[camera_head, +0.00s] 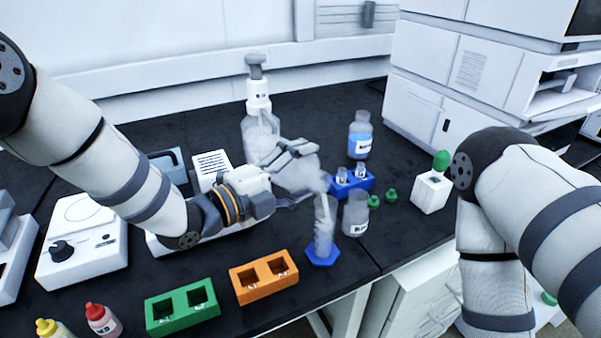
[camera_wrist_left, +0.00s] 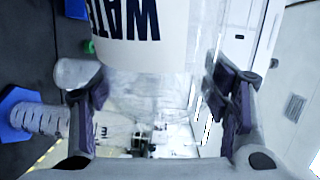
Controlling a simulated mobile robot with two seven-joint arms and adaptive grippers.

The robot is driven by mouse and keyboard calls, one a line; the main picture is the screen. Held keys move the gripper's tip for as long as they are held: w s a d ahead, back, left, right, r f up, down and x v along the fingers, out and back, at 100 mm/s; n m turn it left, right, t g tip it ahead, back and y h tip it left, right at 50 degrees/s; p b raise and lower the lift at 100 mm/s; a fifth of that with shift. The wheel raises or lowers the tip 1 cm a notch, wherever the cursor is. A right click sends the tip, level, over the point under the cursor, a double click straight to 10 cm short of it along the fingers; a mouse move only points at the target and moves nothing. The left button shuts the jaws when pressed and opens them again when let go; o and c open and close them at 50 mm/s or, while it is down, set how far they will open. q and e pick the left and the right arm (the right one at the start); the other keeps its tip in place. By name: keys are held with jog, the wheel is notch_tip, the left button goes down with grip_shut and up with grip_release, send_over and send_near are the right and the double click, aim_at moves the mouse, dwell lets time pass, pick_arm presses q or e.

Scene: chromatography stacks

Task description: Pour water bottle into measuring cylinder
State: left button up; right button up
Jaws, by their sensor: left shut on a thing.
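My left gripper (camera_head: 292,170) is shut on the clear water bottle (camera_head: 300,176), which is tipped over with its mouth end down to the right. The bottle's end is just above the top of the clear measuring cylinder (camera_head: 323,228), which stands upright on a blue six-sided base. A pale streak shows at the cylinder's mouth; I cannot tell whether it is water or glass. In the left wrist view the bottle's white label with dark letters (camera_wrist_left: 140,20) lies between the fingers, and the graduated cylinder (camera_wrist_left: 42,118) is at the left. My right gripper is out of view.
A clear labelled jar (camera_head: 356,214) stands close to the cylinder's right. A blue rack with small vials (camera_head: 353,183), a blue-liquid bottle (camera_head: 360,138) and a tall dispenser bottle (camera_head: 260,128) are behind. Orange (camera_head: 263,278) and green (camera_head: 182,308) racks are in front.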

pick_arm(q)
jog(key=shift+r, duration=0.1)
jog(key=shift+w+a+f+n, duration=0.1)
jog(key=shift+f+n, duration=0.45)
jog(key=shift+n, duration=0.55)
notch_tip(320, 180, up, 2)
jog(key=n, duration=0.3)
jog(key=shift+w+a+h, duration=0.1)
jog(key=shift+h, duration=0.2)
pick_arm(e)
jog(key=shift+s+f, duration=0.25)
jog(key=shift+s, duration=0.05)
pick_arm(q)
jog(key=shift+r+n, duration=0.1)
jog(key=shift+n, duration=0.2)
